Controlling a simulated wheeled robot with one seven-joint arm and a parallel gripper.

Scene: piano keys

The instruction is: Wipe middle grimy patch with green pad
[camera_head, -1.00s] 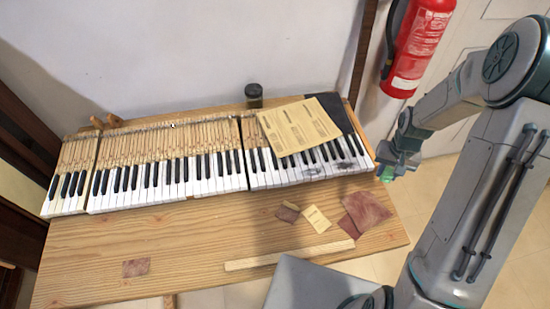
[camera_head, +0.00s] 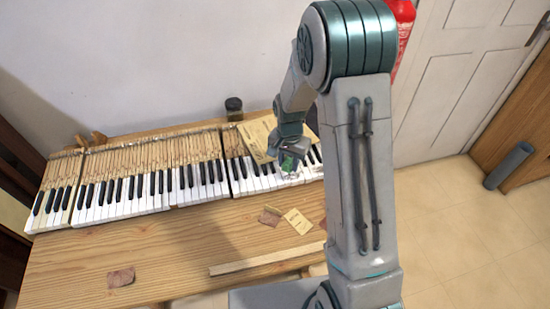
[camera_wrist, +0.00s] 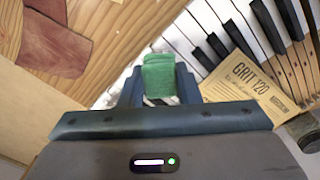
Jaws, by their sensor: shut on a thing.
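My gripper (camera_head: 289,161) is shut on a green pad (camera_wrist: 159,76), held between its fingers in the wrist view. In the head view the green pad (camera_head: 290,162) shows over the right section of piano keys (camera_head: 262,182). The white and black keys also fill the upper middle of the wrist view (camera_wrist: 188,36). A greyish smudge (camera_head: 291,175) shows on the keys just below my gripper. My arm hides the right end of the keyboard, and I cannot make out separate grimy patches. I cannot tell whether the pad touches the keys.
A sandpaper sheet marked GRIT 120 (camera_wrist: 245,84) lies over the keys beside my gripper. Loose sandpaper pieces (camera_head: 297,220) and a wooden strip (camera_head: 262,262) lie on the table (camera_head: 180,250). A dark jar (camera_head: 234,108) stands behind the keys.

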